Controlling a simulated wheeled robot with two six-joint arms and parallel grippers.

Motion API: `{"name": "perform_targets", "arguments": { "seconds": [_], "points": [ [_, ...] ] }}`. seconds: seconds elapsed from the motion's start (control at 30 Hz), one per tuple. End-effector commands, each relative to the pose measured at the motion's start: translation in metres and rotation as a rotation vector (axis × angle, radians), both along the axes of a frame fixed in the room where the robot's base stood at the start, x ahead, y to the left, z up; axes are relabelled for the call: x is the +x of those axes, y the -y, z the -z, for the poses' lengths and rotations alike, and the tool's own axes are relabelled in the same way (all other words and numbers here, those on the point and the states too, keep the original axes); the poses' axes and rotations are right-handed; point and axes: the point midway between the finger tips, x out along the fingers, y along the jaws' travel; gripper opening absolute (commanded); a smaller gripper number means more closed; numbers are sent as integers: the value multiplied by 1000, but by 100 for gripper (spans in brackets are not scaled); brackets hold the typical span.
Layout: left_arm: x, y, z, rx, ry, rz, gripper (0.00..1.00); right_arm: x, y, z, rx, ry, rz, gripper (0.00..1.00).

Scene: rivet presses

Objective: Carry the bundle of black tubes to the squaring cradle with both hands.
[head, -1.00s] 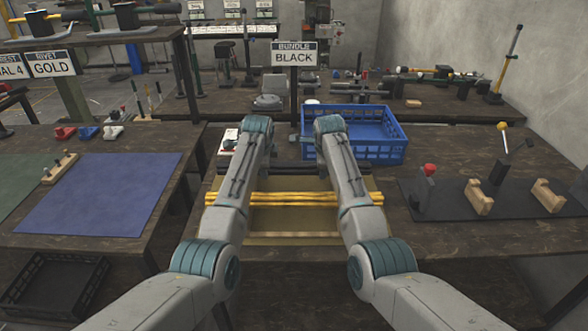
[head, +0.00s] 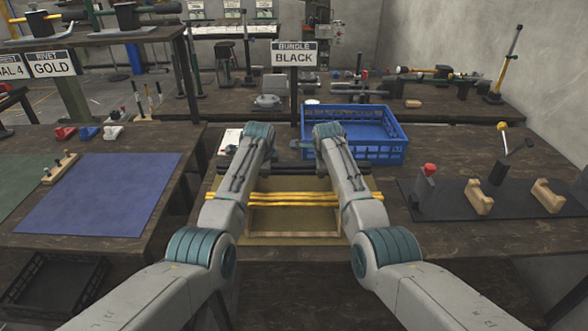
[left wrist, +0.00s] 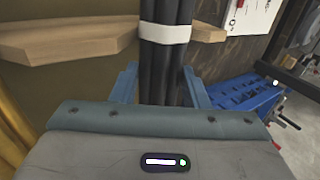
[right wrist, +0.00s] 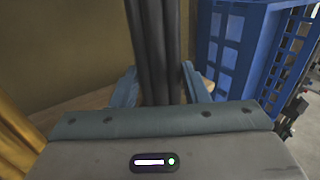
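The bundle of black tubes (head: 294,168) lies crosswise in the wooden rack (head: 295,237), behind the yellow bundle. In the left wrist view the black tubes (left wrist: 165,62), with a white band, run between the blue fingers of my left gripper (left wrist: 158,82). In the right wrist view they run between the fingers of my right gripper (right wrist: 160,80). Both grippers look open, astride the bundle, with gaps beside the tubes. My arms hide both fingertips in the head view. A dark mat with wooden notched blocks (head: 478,197), probably the squaring cradle, is at the right.
The yellow bundle (head: 295,198) lies in front of the black one. A blue crate (head: 385,152) stands just behind the rack on the right. A "BUNDLE BLACK" sign (head: 294,55) rises behind. Upright posts, one red-topped (head: 427,175), stand on the right mat.

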Motion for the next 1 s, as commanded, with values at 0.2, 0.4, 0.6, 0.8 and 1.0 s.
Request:
{"name": "perform_targets", "arguments": {
  "seconds": [0.2, 0.4, 0.6, 0.8, 1.0],
  "points": [
    [0, 0, 0, 0, 0, 0, 0, 0, 0, 0, 0, 0, 0, 0],
    [1, 0, -3, 0, 3, 0, 0, 1, 0, -3, 0, 3, 0, 0],
    [1, 0, -10, 0, 4, 0, 0, 1, 0, -10, 0, 3, 0, 0],
    [1, 0, -25, 0, 4, 0, 0, 1, 0, -25, 0, 3, 0, 0],
    [1, 0, -43, 0, 4, 0, 0, 1, 0, -43, 0, 3, 0, 0]
  ]
}}
